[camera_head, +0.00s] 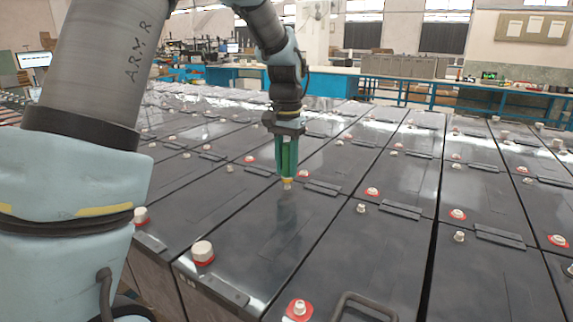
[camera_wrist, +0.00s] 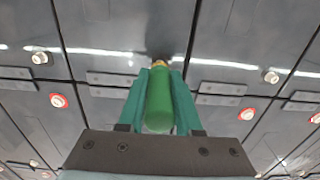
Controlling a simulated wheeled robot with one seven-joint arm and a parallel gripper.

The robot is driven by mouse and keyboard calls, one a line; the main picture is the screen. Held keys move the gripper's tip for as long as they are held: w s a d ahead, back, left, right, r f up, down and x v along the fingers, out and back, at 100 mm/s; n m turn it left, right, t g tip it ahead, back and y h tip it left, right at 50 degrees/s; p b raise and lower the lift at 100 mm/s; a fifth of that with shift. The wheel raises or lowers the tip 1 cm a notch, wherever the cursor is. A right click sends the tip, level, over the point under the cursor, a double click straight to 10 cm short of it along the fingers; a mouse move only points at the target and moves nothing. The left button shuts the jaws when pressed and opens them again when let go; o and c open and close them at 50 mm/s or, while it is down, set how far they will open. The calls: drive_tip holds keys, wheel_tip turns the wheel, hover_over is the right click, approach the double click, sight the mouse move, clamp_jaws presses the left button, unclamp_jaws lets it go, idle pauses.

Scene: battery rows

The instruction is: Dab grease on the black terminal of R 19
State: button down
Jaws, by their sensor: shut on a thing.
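My gripper (camera_head: 287,172) is shut on a green-handled grease brush (camera_wrist: 160,105) with a brass collar and dark bristles. The brush points down in the middle of the head view, over a dark battery lid (camera_head: 285,225). Its tip (camera_wrist: 158,60) is at the place where this battery's plain terminal would lie in its row; that terminal is largely hidden behind the tip. I cannot tell whether the bristles touch it. The red-ringed terminal (camera_head: 303,174) stands just right of the brush in the head view. No R 19 label is readable.
Similar batteries surround the brush in close rows. Neighbouring plain terminals (camera_head: 361,208) and red-ringed terminals (camera_head: 372,192) rise from their lids, with raised dark bars (camera_head: 400,210) between. A dark handle (camera_head: 362,303) stands up at the front. Blue benches (camera_head: 335,82) are far behind.

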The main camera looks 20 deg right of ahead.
sight(286, 144)
drive_tip(key=shift+f, duration=0.45)
idle(0.6)
drive_tip(key=shift+r, duration=0.1)
idle(0.5)
drive_tip(key=shift+r+p, duration=3.15)
drive_tip(key=shift+r, duration=0.85)
drive_tip(key=shift+a+f, duration=0.1)
